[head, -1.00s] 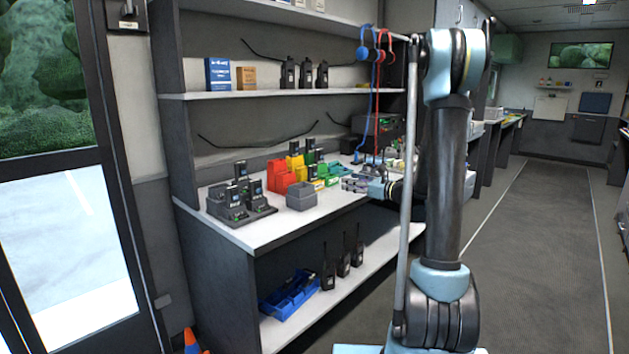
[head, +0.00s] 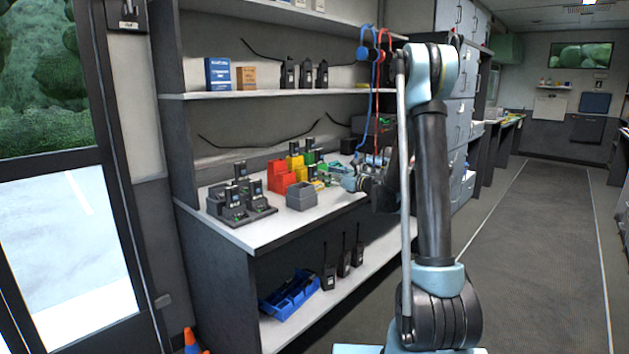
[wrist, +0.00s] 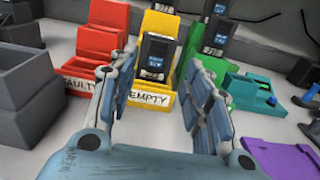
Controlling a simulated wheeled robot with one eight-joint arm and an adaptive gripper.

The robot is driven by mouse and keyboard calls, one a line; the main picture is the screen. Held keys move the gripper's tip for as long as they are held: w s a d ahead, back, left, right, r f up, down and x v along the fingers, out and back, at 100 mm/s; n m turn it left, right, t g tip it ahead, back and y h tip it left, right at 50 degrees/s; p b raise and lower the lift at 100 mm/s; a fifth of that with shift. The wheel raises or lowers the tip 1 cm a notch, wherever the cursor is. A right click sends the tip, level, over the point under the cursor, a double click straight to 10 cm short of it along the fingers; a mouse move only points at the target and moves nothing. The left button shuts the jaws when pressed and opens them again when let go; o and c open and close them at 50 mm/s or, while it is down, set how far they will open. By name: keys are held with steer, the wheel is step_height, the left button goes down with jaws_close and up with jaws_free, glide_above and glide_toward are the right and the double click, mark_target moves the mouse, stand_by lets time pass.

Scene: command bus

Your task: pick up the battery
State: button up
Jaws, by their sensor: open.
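My gripper (wrist: 163,68) is open, its two blue-grey padded fingers pointing at a yellow bin (wrist: 160,27) labelled EMPTY. A dark battery (wrist: 156,58) with a blue-lit label stands upright in that bin. It appears between the fingertips in the wrist view, and I cannot tell how far ahead it is. More dark batteries (wrist: 214,36) stand in the green bin to its right. In the head view my gripper (head: 343,181) is over the bench, right of the colored bins.
A red bin (wrist: 100,45) labelled FAULTY and grey bins (wrist: 20,75) stand left. A green device (wrist: 252,91) and a purple item (wrist: 280,158) lie right. The white bench (head: 250,235) also holds a charger with radios (head: 240,205). A shelf (head: 270,95) is above.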

mark_target(315, 170)
steer(key=shift+r+x, duration=0.15)
steer(key=shift+x, duration=1.2)
steer(key=shift+r+x, duration=0.1)
steer(key=shift+x, duration=1.25)
steer(key=shift+s+a, duration=0.1)
steer(key=shift+s, duration=0.1)
jaws_close()
